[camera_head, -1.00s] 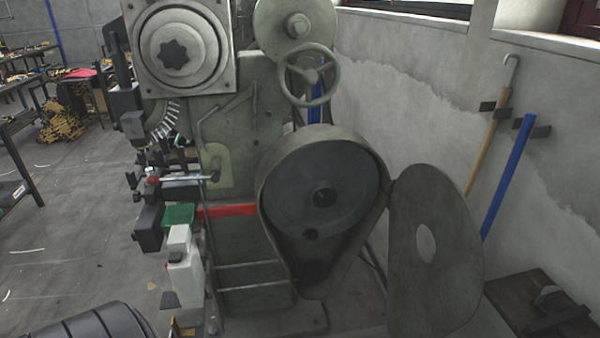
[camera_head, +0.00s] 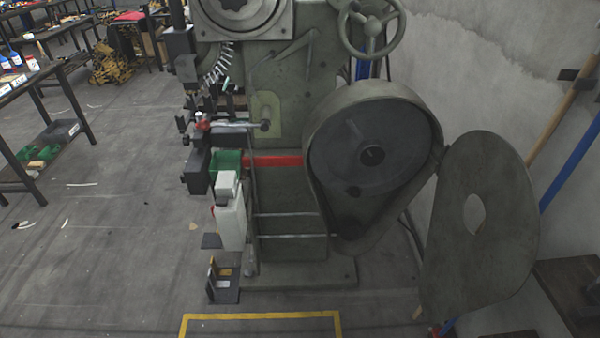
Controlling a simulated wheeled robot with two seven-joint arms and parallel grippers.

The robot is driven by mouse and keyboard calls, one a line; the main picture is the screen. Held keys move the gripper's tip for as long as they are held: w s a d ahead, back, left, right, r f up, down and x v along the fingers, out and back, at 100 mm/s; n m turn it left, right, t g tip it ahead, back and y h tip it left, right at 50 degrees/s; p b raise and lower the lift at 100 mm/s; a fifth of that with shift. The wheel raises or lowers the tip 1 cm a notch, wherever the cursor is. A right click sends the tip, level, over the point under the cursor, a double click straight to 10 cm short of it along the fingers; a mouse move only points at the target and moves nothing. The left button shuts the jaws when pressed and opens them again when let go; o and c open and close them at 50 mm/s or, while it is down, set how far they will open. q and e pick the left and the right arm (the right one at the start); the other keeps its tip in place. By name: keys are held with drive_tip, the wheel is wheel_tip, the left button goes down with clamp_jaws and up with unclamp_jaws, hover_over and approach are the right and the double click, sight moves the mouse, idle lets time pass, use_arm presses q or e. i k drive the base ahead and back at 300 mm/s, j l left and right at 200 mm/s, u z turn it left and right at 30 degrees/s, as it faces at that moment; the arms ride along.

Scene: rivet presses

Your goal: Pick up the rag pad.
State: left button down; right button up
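I cannot make out a rag pad for certain in the head view. Small green and tan items (camera_head: 42,154) lie on the lower shelf of the table at the left, too small to identify. Neither of my grippers is in view.
A large green-grey rivet press (camera_head: 285,110) fills the middle, its round cover (camera_head: 478,270) swung open at the right. A work table (camera_head: 30,82) stands far left. Floor between is mostly clear.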

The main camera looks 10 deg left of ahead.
sight(32, 174)
drive_tip(key=u, duration=2.1)
